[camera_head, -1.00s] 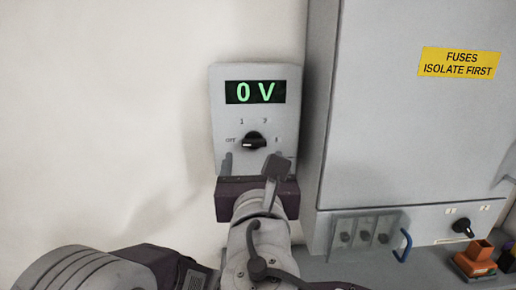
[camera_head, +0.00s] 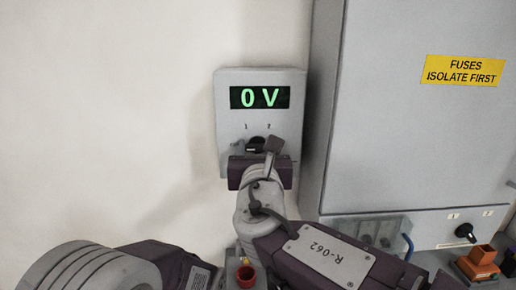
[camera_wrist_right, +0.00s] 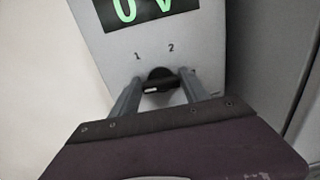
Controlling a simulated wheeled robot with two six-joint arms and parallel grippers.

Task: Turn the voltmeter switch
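The voltmeter (camera_head: 222,105) is a light grey box on the wall, and its green display (camera_head: 260,97) reads 0 V. Its black rotary switch (camera_head: 256,143) sits below the display, partly hidden by my right wrist. The marks 1 and 2 show above the switch. My right gripper (camera_head: 257,149) is up at the panel. The knob's pointer bar lies roughly horizontal. My left gripper is not in view.
A large grey cabinet (camera_head: 415,130) with a yellow fuse sign (camera_head: 464,70) stands close on the right. Another black knob (camera_head: 465,233) and orange parts (camera_head: 479,262) are at lower right. The wall on the left is clear.

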